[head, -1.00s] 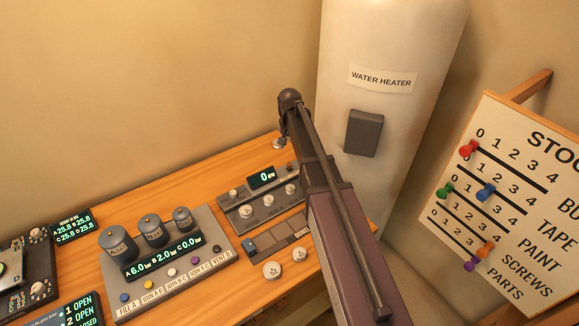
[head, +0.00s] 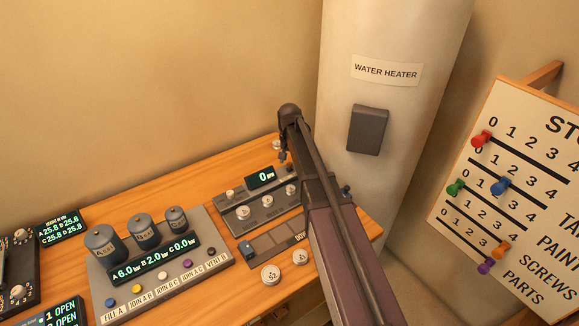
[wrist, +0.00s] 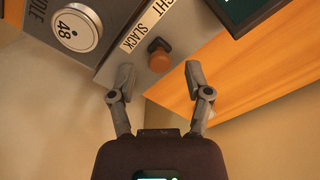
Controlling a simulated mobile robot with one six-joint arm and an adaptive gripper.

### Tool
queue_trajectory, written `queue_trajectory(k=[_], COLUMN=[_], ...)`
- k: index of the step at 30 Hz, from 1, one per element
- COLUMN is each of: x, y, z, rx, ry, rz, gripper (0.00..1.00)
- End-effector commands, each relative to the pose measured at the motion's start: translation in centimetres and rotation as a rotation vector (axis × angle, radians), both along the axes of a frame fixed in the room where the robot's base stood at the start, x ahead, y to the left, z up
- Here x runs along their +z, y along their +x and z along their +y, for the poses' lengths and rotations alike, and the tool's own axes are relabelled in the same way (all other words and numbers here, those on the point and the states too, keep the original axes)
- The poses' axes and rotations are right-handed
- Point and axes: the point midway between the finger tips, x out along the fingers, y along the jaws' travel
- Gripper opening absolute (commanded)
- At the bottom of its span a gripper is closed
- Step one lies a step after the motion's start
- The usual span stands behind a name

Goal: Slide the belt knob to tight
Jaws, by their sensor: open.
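In the wrist view, the belt knob is an orange-brown knob (wrist: 159,59) on a dark stem. It stands at the edge of a grey panel (wrist: 120,42) beside a white label with SLACK and a partly cut-off word ending in "GHT". My gripper (wrist: 159,76) is open, with one finger on each side of the knob in the picture. Gaps show between the knob and both fingers, and I see no contact. In the head view, my arm hides most of the gripper, and I cannot make out the knob.
A round dial marked 48 (wrist: 77,29) sits on the panel near the knob. A dark box (wrist: 246,12) is at the upper right. On the wooden bench (head: 180,197) stand a canister panel (head: 212,240) and a 0 display (head: 262,177). The water heater (head: 398,35) stands behind my arm.

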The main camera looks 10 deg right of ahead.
Motion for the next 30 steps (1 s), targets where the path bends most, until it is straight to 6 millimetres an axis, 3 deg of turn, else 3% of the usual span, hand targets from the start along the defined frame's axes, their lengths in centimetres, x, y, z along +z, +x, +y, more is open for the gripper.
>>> queue_trajectory(k=[6, 18, 19, 25, 30], x=[-1.03, -1.09, -1.09, -1.09, -1.10], y=[0.00, 0.00, 0.00, 0.00, -0.01], z=[-0.05, -0.05, -0.04, -0.04, -0.05], rx=[-0.001, -0.001, -0.001, -0.001, -0.001], ry=[0.000, 0.000, 0.000, 0.000, 0.000], rz=[0.000, 0.000, 0.000, 0.000, 0.000], gripper=[0.64, 0.64, 0.61, 0.02, 0.00])
